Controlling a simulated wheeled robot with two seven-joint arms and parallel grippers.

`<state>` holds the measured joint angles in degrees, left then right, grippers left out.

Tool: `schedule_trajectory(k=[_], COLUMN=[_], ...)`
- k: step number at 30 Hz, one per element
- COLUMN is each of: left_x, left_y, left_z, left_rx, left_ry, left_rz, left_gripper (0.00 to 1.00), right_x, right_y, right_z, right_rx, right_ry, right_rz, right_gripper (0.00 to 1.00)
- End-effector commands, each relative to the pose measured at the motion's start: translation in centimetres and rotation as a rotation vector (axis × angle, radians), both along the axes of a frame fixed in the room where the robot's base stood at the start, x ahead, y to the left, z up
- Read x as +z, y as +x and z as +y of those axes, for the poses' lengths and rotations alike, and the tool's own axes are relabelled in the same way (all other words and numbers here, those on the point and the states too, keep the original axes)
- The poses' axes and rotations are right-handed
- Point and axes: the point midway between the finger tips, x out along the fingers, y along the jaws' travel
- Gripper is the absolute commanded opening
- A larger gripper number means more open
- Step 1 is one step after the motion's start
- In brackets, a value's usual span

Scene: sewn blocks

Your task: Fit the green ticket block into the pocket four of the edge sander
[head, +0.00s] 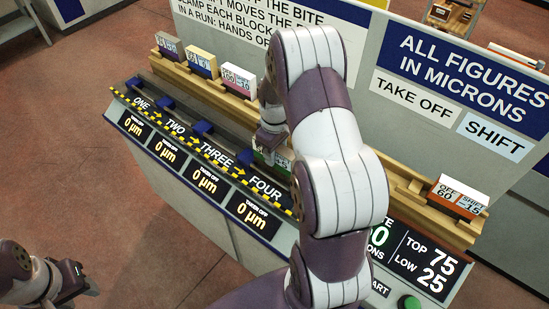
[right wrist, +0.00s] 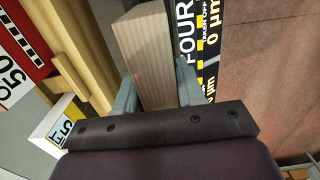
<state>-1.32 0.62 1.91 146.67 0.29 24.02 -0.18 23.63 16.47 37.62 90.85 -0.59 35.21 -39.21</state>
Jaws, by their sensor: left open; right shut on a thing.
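The green ticket block (head: 283,162) is in my right gripper (head: 270,142), at the sander's rail near the word FOUR. In the right wrist view its bare wooden side (right wrist: 145,60) shows between the two fingers (right wrist: 156,88). The edge sander (head: 215,160) has a striped front edge marked ONE to FOUR with a display under each. My right arm hides most of pocket four, so I cannot tell whether the block is in it or above it. My left gripper (head: 75,281) is open and empty at the lower left, away from the sander.
Three ticket blocks, grey (head: 169,46), yellow (head: 202,63) and pink (head: 239,80), stand on the wooden rack (head: 210,85) behind. An orange-marked block (head: 460,196) stands on the rack at right. A sign panel (head: 470,80) rises behind. A green button (head: 409,303) is at lower right.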

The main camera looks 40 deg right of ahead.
Motion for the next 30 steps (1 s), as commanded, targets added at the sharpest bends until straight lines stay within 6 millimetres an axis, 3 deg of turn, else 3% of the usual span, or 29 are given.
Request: schedule_trajectory(k=[8, 19, 20, 22, 30], left_x=[1.2, 0.8, 0.8, 0.8, 0.9], left_y=[0.0, 0.0, 0.0, 0.0, 0.0], left_z=[0.0, 0.0, 0.0, 0.0, 0.0], left_rx=[0.000, 0.000, 0.000, 0.000, 0.000], left_ry=[0.000, 0.000, 0.000, 0.000, 0.000], left_rz=[0.000, 0.000, 0.000, 0.000, 0.000], left_gripper=[0.43, 0.43, 0.43, 0.43, 0.43], right_x=[-3.8, -4.5, -4.6, -4.5, -4.4], right_y=[0.2, 0.2, 0.2, 0.2, 0.2], right_z=[0.0, 0.0, 0.0, 0.0, 0.0], right_rx=[0.000, 0.000, 0.000, 0.001, 0.000], right_ry=[0.000, 0.000, -0.001, -0.001, -0.001], right_rz=[0.000, -0.002, -0.001, -0.001, -0.001], right_gripper=[0.00, 0.00, 0.42, 0.64, 0.64])
